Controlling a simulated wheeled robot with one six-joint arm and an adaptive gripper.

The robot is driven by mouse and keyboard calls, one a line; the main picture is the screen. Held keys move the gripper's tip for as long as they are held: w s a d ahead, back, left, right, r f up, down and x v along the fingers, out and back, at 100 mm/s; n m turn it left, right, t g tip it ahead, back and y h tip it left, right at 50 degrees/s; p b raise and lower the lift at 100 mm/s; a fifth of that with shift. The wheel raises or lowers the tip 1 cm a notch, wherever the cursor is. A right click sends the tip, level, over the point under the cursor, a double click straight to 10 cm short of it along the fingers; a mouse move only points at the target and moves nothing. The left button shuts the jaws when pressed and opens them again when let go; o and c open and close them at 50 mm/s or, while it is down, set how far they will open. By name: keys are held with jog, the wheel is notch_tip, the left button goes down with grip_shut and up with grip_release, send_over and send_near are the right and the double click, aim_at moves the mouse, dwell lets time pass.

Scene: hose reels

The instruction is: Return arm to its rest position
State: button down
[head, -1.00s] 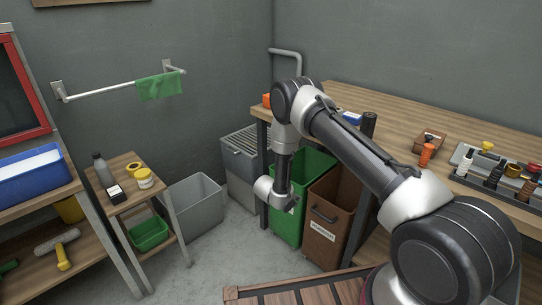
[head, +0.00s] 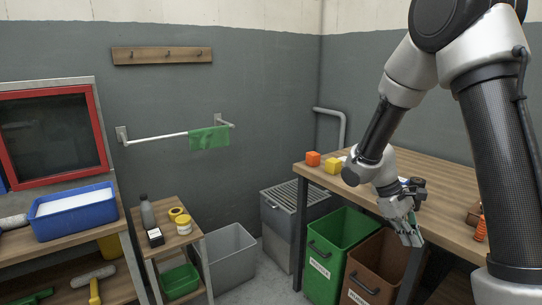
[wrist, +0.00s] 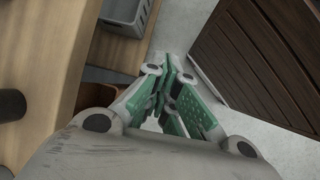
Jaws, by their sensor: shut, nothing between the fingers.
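My gripper (head: 412,238) hangs at the end of my folded arm on the right of the head view, pointing down by the front edge of the wooden workbench (head: 445,190). Its green-padded fingers (wrist: 175,95) are together in the wrist view, with nothing between them. Below them in the wrist view is the grey floor (wrist: 200,65). My upper arm fills the right side of the head view and hides part of the bench.
A green bin (head: 340,240) and a brown bin (head: 375,265) stand under the bench. A slatted brown wooden surface (wrist: 270,50) is at upper right in the wrist view. A small side table (head: 165,217) stands left.

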jog(key=s+a+r+m+t+y, duration=0.1)
jog(key=s+r+m+t+y, duration=0.4)
jog(key=s+r, duration=1.2)
notch_tip(320, 180, up, 3)
jog(key=m+t, duration=0.1)
jog(key=t, duration=0.1)
jog(key=shift+s+m+t, duration=0.2)
jog(key=shift+m+t, duration=0.2)
